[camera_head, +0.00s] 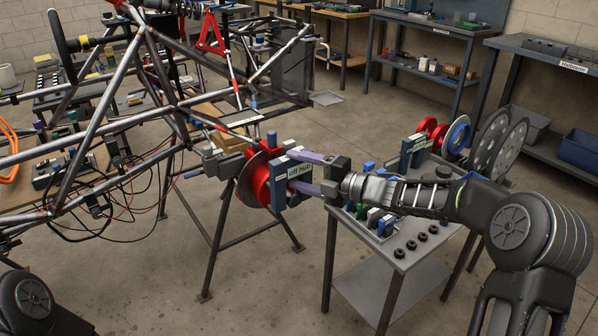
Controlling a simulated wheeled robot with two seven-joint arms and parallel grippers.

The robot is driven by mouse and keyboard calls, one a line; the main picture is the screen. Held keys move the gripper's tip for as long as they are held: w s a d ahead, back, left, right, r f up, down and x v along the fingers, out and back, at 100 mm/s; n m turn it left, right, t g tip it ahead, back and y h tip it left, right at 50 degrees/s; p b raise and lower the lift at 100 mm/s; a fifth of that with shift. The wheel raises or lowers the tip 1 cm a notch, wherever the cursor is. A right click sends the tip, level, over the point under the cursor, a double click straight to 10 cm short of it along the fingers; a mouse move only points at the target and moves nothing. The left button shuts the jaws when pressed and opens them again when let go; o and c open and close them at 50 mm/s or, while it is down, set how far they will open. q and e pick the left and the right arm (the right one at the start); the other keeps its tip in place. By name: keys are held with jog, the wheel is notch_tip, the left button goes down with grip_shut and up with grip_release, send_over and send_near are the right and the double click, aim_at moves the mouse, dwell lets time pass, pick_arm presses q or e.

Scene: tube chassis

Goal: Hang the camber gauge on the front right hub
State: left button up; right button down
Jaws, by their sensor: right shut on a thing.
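The front right hub (257,182) is red with a grey disc and sits at the near right corner of the tube chassis (97,118). The camber gauge (279,183), a blue and grey block with a pale label, is upright right in front of the hub's face. I cannot tell whether it touches or hangs on the hub. My right gripper (294,171), with purple fingers, reaches in from the right and is shut on the gauge. The fingertips partly cover the gauge. Only a part of my left arm shows at the lower left; its gripper is out of view.
A grey cart (398,262) stands below my right arm, with small blue and green items and several black nuts. A labelled blue-grey block (412,148), red parts (432,129) and large discs (497,150) stand behind the forearm. Chassis stand legs (219,243) are below the hub.

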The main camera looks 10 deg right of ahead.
jog(key=shift+r+b, duration=0.1)
jog(key=shift+b, duration=0.3)
dwell(0.5)
jog(key=shift+f, duration=0.25)
notch_tip(320, 180, down, 3)
jog(key=b, duration=0.3)
jog(key=shift+f, duration=0.1)
dwell(0.8)
jog(key=shift+r+p, duration=0.6)
jog(key=shift+r, duration=0.4)
jog(key=shift+b, duration=0.35)
dwell(0.6)
jog(key=shift+r, duration=0.25)
